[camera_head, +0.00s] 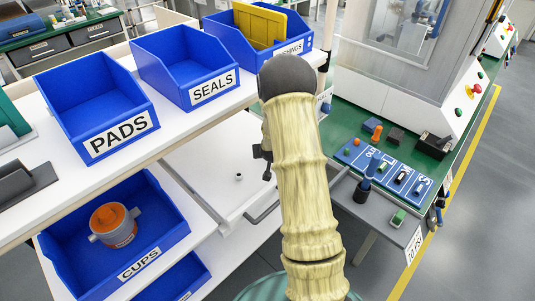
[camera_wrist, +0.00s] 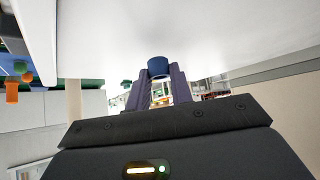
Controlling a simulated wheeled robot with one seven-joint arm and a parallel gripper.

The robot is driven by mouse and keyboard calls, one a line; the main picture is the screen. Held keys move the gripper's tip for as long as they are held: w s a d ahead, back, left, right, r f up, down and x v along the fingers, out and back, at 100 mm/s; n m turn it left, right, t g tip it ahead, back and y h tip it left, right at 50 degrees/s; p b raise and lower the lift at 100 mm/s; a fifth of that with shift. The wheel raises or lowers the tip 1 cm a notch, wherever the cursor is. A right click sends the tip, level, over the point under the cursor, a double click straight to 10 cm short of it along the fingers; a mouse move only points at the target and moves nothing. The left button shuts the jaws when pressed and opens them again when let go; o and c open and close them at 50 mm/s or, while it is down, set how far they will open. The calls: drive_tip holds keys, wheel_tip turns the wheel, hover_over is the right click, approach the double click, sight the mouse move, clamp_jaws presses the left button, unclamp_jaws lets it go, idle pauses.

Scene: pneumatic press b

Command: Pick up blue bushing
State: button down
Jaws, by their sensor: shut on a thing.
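The blue bushing (camera_wrist: 158,66) is a short, dark blue cylinder in the wrist view. My gripper (camera_wrist: 159,76) is shut on it, with one dark finger on each side near the tips. A broad white surface fills the picture beyond it; I cannot tell whether the bushing touches it. In the head view my arm hides the bushing and most of my gripper. The blue bin (camera_head: 293,58) with a partly hidden label ending in "SHINGS" stands behind the arm's dark end and holds a yellow piece (camera_head: 260,24).
Blue bins labelled PADS (camera_head: 120,136) and SEALS (camera_head: 212,88) stand on the white shelf. The CUPS bin (camera_head: 140,264) below holds a grey and orange part (camera_head: 113,225). At right are a green bench (camera_head: 349,99), a blue parts board (camera_head: 391,175) and a press (camera_head: 400,62).

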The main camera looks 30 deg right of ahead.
wheel_tip(320, 180, up, 9)
drive_tip(key=shift+f, duration=0.2)
idle(0.6)
